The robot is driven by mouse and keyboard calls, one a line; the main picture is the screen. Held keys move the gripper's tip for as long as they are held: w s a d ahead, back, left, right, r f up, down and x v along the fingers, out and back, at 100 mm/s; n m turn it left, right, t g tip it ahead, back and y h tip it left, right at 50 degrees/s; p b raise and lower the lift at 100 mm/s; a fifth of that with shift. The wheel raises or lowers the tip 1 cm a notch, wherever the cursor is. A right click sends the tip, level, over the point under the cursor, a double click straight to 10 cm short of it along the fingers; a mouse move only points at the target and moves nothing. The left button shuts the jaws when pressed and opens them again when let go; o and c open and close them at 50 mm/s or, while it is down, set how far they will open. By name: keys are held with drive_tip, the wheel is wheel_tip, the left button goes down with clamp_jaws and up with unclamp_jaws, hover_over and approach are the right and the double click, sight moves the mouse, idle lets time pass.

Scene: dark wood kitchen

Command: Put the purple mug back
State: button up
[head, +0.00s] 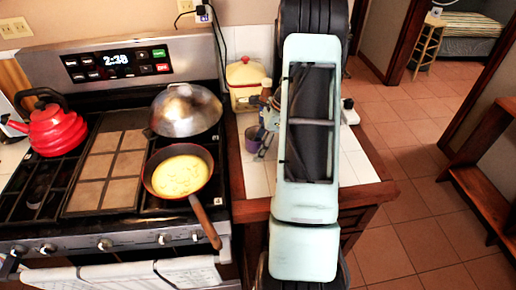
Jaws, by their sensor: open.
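The purple mug (252,134) stands on the white tiled counter (252,181), just left of my arm. It is small in the view, and its right side is partly covered. My gripper (265,142) shows only in part at the left edge of my arm, close beside the mug. It is open. My pale arm link hides most of the gripper, and I cannot tell whether a finger touches the mug.
Tiled floor (425,190) is clear at right.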

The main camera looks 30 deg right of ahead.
drive_tip(key=b+v, duration=0.1)
drive_tip(key=v, duration=1)
drive_tip(key=shift+r, duration=0.25)
